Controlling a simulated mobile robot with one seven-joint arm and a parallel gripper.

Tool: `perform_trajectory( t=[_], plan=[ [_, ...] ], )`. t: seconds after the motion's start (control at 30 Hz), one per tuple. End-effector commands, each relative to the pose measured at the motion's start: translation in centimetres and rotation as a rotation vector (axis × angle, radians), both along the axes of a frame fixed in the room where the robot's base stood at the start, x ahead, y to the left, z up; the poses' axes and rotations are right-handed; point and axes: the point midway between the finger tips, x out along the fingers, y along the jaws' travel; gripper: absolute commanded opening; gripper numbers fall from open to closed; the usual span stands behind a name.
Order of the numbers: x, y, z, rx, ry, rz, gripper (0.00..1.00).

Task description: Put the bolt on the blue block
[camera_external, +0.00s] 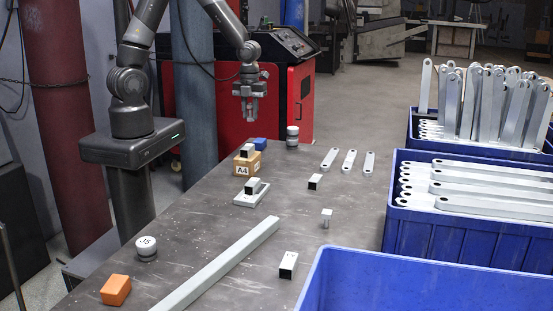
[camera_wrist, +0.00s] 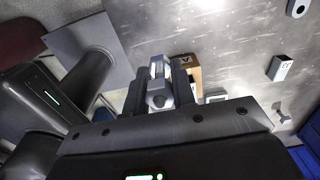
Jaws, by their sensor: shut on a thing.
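My gripper (camera_external: 250,115) hangs in the air above the back left part of the table, shut on a grey metal bolt. The bolt (camera_wrist: 158,97) shows between the two fingers in the wrist view, with its hexagonal end toward the camera. The blue block (camera_external: 259,143) lies on the table below my gripper, behind the cardboard box marked A4 (camera_external: 246,166), which hides part of it. In the wrist view I cannot make out the blue block. Another small grey bolt-like piece (camera_external: 326,217) stands on the table at the right.
A long metal bar (camera_external: 220,265) crosses the table front. An orange block (camera_external: 116,290), white-topped cylinders (camera_external: 146,248), a bracket plate (camera_external: 251,197), dark-ended blocks (camera_external: 288,265) and flat links (camera_external: 349,161) lie around. Blue bins (camera_external: 415,225) flank the right edge. The table middle has free room.

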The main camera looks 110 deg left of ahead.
Motion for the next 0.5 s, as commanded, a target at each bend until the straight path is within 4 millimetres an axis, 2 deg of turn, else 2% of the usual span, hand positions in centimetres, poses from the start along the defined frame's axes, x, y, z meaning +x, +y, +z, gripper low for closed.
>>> perform_trajectory(
  t=[0.3,0.5],
  plan=[
    [-0.5,7.0,-4.3,-0.003,0.000,0.004,0.00],
    [-0.7,10.1,-6.1,-0.001,0.000,0.000,0.00]
  ],
)
